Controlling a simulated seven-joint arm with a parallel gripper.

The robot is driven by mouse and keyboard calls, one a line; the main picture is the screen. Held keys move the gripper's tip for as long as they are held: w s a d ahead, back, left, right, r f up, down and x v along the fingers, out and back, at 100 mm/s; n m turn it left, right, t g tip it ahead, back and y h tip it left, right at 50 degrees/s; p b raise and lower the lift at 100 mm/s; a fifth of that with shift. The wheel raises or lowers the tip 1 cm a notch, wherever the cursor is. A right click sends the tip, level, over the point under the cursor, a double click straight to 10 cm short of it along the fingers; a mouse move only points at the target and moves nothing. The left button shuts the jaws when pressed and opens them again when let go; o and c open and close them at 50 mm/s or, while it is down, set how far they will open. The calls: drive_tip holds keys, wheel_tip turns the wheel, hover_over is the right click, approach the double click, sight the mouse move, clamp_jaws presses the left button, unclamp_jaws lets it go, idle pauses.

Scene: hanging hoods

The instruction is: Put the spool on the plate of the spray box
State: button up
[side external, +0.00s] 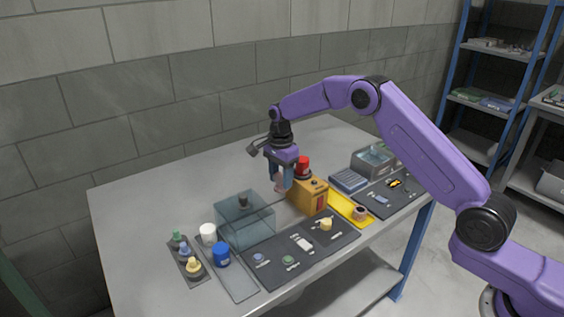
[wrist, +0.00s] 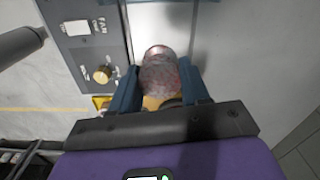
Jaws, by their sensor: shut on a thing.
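My gripper (side external: 281,187) points down above the table, beside the orange box and behind and right of the clear box. Its blue fingers are shut on a mottled, reddish-grey round thing, which I take for the spool (wrist: 161,74). In the side view the spool shows only as a small pinkish patch between the fingers, apart from the table. A clear bluish box (side external: 238,226) with a dark knob on top, apparently the spray box, stands at mid-table. I cannot make out its plate. My wrist view shows the spool's rounded face; its other end is hidden.
An orange box (side external: 306,196) with a red top stands close to my gripper. A dark control panel (side external: 321,243) with switches and a yellow knob lies in front. The table's back left is bare.

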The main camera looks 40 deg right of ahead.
drive_tip(key=shift+f, duration=4.5)
drive_tip(key=shift+f, duration=0.6)
drive_tip(key=o, duration=1.2)
drive_tip(key=shift+r, duration=0.1)
